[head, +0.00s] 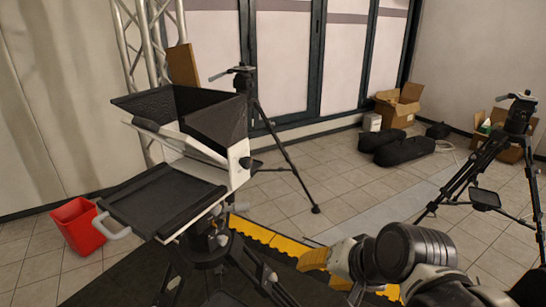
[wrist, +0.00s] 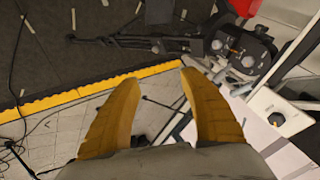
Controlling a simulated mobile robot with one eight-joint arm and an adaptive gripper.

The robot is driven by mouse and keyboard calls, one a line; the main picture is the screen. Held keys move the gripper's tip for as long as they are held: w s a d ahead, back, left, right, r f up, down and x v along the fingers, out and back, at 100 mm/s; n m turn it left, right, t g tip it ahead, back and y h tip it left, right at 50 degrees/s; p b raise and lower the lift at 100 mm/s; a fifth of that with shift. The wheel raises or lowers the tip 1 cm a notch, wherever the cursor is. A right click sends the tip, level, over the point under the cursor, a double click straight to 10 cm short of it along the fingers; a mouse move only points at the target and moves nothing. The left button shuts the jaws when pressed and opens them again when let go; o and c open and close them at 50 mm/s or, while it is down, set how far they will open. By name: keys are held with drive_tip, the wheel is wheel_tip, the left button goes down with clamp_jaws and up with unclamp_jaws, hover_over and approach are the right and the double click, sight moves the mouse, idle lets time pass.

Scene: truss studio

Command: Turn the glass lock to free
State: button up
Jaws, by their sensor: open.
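A teleprompter stands on a tripod at the left of the head view, with a black hood (head: 205,118) and a white side frame (head: 236,172). A small dark knob (head: 245,162), which looks like the glass lock, sits on the white side. In the wrist view a black faceted knob (wrist: 276,119) shows on a white panel at the right; its marking is too small to read. My gripper (wrist: 158,78) has two yellow fingers spread wide with nothing between them. In the head view my gripper (head: 313,259) is right of the teleprompter and apart from it.
A red bin (head: 80,226) stands at lower left. A second tripod (head: 270,115) is behind the teleprompter and another (head: 490,150) is at right. Black bags (head: 400,148) and cardboard boxes (head: 398,104) lie at the back. A yellow edge strip (head: 272,240) borders the dark floor mat.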

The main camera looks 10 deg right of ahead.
drive_tip(key=w+a+r+m+y, duration=0.2)
drive_tip(key=w+a+m, duration=0.1)
drive_tip(key=m+t+y+p, duration=0.35)
drive_tip(key=m+y, duration=0.55)
drive_tip(key=m, duration=0.8)
approach(250, 162)
drive_tip(key=shift+t, duration=0.35)
drive_tip(key=b+x, duration=0.1)
drive_tip(key=x, duration=1)
drive_tip(key=shift+s+a+f+b, duration=0.1)
drive_tip(key=shift+s+b, duration=0.15)
drive_tip(key=shift+b, duration=0.15)
clamp_jaws()
